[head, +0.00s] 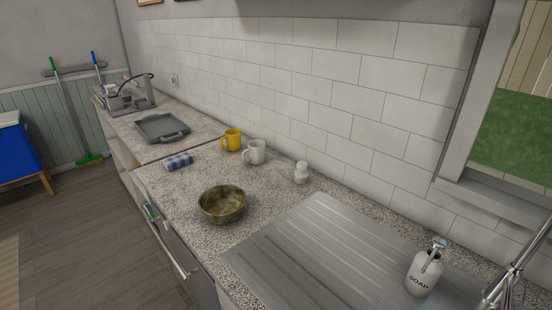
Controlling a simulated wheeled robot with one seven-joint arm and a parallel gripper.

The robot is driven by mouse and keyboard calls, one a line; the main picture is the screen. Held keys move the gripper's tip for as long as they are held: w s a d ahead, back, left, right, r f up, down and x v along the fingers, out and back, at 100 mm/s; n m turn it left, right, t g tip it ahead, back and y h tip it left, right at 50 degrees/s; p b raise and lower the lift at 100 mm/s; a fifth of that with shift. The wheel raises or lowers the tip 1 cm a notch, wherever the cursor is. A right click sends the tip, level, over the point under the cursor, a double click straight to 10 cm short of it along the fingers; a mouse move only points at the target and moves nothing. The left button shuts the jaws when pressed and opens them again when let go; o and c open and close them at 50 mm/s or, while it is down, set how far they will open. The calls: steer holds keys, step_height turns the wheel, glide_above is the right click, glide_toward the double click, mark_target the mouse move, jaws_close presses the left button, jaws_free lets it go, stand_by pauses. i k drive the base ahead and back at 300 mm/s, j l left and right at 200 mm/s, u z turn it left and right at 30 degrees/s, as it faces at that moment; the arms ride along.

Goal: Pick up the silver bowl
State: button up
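A round bowl (222,204) stands upright on the speckled stone counter, near its front edge and left of the metal drainboard. Its surface looks mottled olive-brown and dark gold rather than plain silver. It seems empty. No other bowl is clearly visible. My gripper is not in the head view.
A yellow mug (231,140), a white mug (254,152) and a small white jar (301,173) stand behind the bowl near the wall. A rolled blue checked cloth (178,161) and a grey tray (162,129) lie farther left. Counter around the bowl is clear.

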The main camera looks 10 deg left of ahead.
mark_target(220, 205)
steer(key=i+j, duration=0.15)
steer(key=j, duration=0.15)
steer(key=i+j+z, duration=0.1)
steer(key=j, duration=0.25)
steer(key=i+j, duration=0.15)
steer(key=j, duration=0.15)
steer(key=i+j+z, duration=0.1)
steer(key=j, duration=0.25)
